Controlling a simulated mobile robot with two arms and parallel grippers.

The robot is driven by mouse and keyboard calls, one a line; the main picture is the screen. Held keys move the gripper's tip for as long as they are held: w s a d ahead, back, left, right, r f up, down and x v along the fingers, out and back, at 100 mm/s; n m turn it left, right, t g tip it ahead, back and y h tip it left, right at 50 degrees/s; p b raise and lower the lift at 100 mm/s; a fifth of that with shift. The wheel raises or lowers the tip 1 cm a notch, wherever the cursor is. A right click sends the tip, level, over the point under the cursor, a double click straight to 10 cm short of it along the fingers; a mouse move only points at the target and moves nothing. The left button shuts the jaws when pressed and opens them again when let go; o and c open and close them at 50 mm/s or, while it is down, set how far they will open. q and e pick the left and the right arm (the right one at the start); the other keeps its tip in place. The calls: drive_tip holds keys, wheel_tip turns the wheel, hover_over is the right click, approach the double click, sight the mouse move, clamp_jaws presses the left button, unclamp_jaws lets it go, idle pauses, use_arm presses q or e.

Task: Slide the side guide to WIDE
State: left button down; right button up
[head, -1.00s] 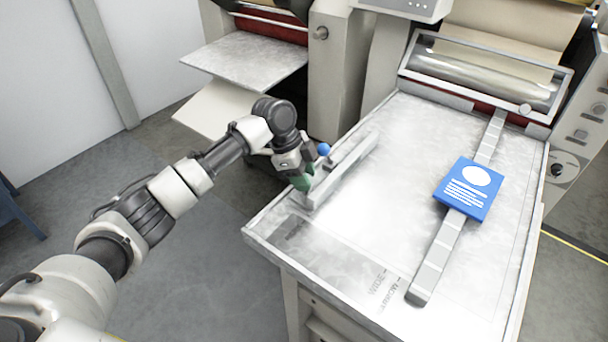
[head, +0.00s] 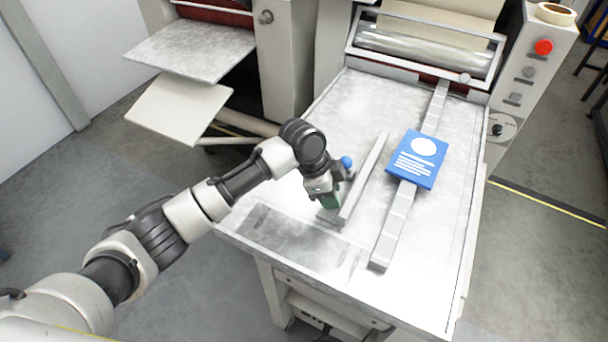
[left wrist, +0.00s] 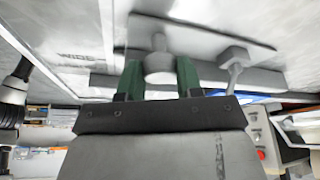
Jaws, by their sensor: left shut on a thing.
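The side guide (head: 367,176) is a long pale metal bar on the feed table (head: 335,120), left of the central slotted rail. Its near end has a grey base plate, and a small lever with a blue ball knob (head: 346,162) stands beside it. My left gripper (head: 328,200) is at the guide's near end. In the left wrist view its green fingers (left wrist: 158,78) are shut on the guide's grey round post (left wrist: 158,60). The word WIDE (left wrist: 76,56) shows on the table there, left of the post. My right gripper is out of view.
A blue card (head: 418,160) lies across the central rail (head: 394,225), right of the guide. A roller (head: 425,48) spans the table's far end. A control panel with a red button (head: 543,47) stands at right. The table's near-right area is bare.

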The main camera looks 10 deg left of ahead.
use_arm(q)
drive_tip(key=shift+s+d+r, duration=0.1)
drive_tip(key=shift+s+d, duration=0.1)
drive_tip(key=shift+d, duration=0.5)
drive_tip(key=shift+s+d, duration=0.2)
drive_tip(key=shift+d, duration=0.45)
drive_tip(key=shift+a, duration=0.1)
drive_tip(key=c, duration=0.8)
unclamp_jaws()
drive_tip(key=shift+o, duration=0.2)
drive_tip(key=b+v, duration=0.2)
drive_tip(key=v, duration=0.8)
drive_tip(key=shift+r, duration=0.35)
drive_tip(key=shift+a, duration=0.1)
